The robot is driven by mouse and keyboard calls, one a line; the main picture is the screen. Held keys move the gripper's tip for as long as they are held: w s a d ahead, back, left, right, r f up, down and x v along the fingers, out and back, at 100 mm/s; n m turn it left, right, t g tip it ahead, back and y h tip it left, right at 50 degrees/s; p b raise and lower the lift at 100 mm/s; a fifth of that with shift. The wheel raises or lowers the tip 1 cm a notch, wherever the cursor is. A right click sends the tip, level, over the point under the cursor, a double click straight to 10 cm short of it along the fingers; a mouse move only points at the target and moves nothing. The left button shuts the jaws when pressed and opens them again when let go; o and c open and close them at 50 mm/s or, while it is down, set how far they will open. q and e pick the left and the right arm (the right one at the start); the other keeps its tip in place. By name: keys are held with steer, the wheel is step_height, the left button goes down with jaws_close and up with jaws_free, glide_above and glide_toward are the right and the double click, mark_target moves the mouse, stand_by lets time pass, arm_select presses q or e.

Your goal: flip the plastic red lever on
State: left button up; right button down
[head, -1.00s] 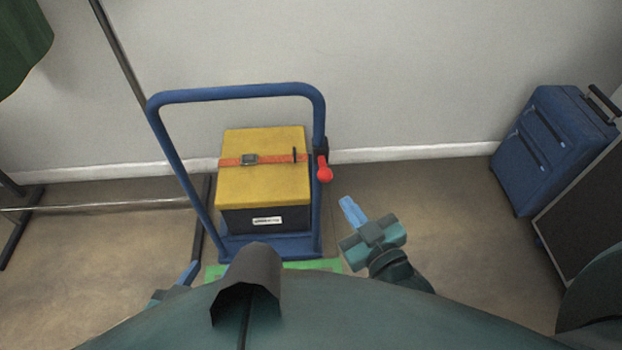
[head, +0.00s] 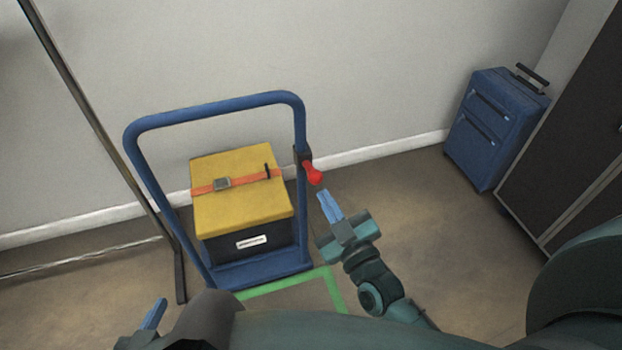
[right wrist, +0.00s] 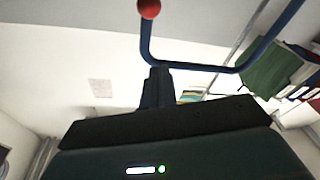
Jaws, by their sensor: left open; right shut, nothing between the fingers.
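The red lever (head: 313,174) has a round knob and sits on a dark mount on the right post of the blue trolley handle (head: 301,120). It points out to the right and a little down. The red knob also shows at the top of the right wrist view (right wrist: 149,8). My right gripper (head: 324,194) is shut and empty, with its blue fingertips just below the lever and apart from it in the head view. My left gripper (head: 156,312) is at the lower left, far from the lever, partly hidden by my own body.
A yellow-topped dark box (head: 240,195) with an orange strap (head: 202,187) stands on the trolley. Green tape (head: 333,291) marks the floor in front. A blue suitcase (head: 490,125) and a dark case (head: 570,150) stand at the right. A rack pole (head: 97,130) stands at the left.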

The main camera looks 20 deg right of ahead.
steer(key=shift+w, duration=0.1)
steer(key=r, duration=0.2)
glide_above(314, 177)
steer(key=a, duration=0.2)
steer(key=f, duration=0.1)
steer(key=d+f+b, duration=0.1)
steer(key=f, duration=0.1)
steer(key=shift+s+d+f+b, duration=0.15)
steer(key=shift+s+b, duration=0.2)
steer(key=shift+s, duration=0.05)
steer(key=shift+s+d+f, duration=0.1)
steer(key=shift+d+f, duration=0.05)
steer(key=shift+f, duration=0.1)
arm_select(q)
steer(key=shift+s+a+r+t, duration=0.15)
steer(key=shift+s+a+t, duration=0.15)
steer(key=shift+s, duration=0.05)
arm_select(e)
steer(key=shift+d+f, duration=0.1)
steer(key=shift+f, duration=0.1)
